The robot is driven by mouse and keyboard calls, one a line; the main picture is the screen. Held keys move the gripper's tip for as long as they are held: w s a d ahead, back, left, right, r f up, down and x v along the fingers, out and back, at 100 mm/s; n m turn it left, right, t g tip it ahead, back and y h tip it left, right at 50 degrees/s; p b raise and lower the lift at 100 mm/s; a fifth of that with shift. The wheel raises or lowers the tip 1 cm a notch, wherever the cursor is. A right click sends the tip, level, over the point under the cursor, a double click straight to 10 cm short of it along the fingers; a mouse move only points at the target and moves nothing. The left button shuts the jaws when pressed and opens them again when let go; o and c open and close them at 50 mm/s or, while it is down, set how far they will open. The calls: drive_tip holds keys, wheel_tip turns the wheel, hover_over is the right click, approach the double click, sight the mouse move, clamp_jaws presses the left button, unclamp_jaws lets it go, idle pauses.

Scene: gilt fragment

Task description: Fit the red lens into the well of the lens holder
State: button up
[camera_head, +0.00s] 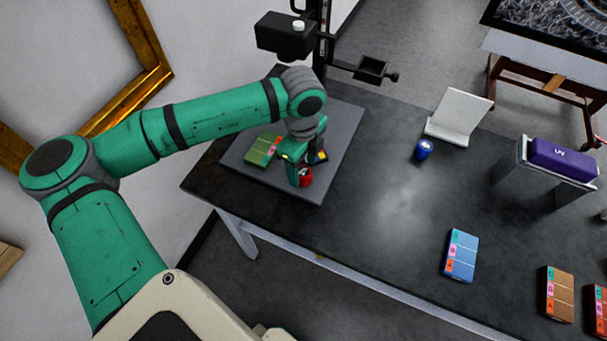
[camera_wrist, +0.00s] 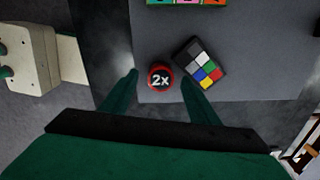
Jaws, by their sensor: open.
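The red lens, a small round piece marked "2x" on its dark top (camera_wrist: 160,79), sits at the front edge of a grey board. In the head view the red lens (camera_head: 305,178) shows just under my gripper (camera_head: 302,168). My gripper is open, its two green fingers on either side of the lens in the wrist view, with a visible gap on each side. I cannot tell how far the fingertips are above it. A black square frame on a side arm of the stand (camera_head: 371,69), which looks like the lens holder, is at the back; its well is hard to make out.
A colour-checker block (camera_wrist: 201,64) lies close beside the right finger. A green card (camera_head: 263,149) lies left on the grey board (camera_head: 345,128). A blue round piece (camera_head: 424,149), a white stand (camera_head: 460,115) and a purple UV lamp (camera_head: 562,156) stand right.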

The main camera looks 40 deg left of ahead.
drive_tip(key=shift+f, duration=0.7)
drive_tip(key=shift+w, duration=0.1)
drive_tip(key=c, duration=1.2)
drive_tip(key=shift+r, duration=0.1)
drive_tip(key=shift+c, duration=0.2)
drive_tip(key=shift+r, duration=0.55)
drive_tip(key=s+r, duration=1.1)
drive_tip(key=s, duration=0.3)
drive_tip(key=shift+a+r, duration=0.4)
